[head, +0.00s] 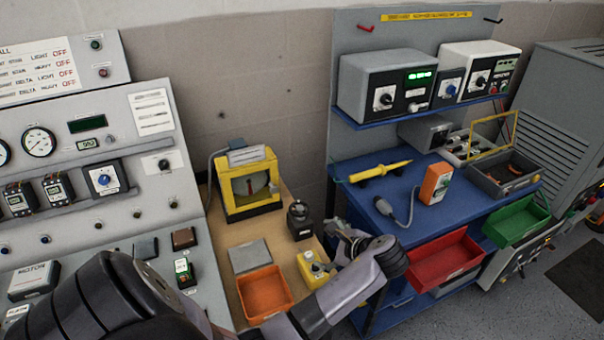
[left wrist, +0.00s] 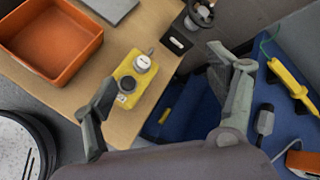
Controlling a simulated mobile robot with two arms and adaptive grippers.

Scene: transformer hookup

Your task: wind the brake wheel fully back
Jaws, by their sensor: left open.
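A dark handwheel (head: 299,209), which looks like the brake wheel, sits on a small dark block on the wooden bench. In the left wrist view the handwheel (left wrist: 200,12) is at the top edge, partly cut off. My left gripper (head: 338,243) is to the right of and nearer than the wheel, over the bench's right edge. It is open and empty, apart from the wheel. In the left wrist view its fingers (left wrist: 168,68) are spread, with a yellow box (left wrist: 125,75) bearing round knobs between and beyond them. My right gripper is not in view.
An orange tray (head: 264,293), a grey plate (head: 249,256) and a yellow-framed meter (head: 248,184) share the bench (head: 219,228). A blue workbench (head: 372,220) with a yellow probe (head: 380,171) and a red bin (head: 444,261) stands right. The control panel (head: 95,190) is left.

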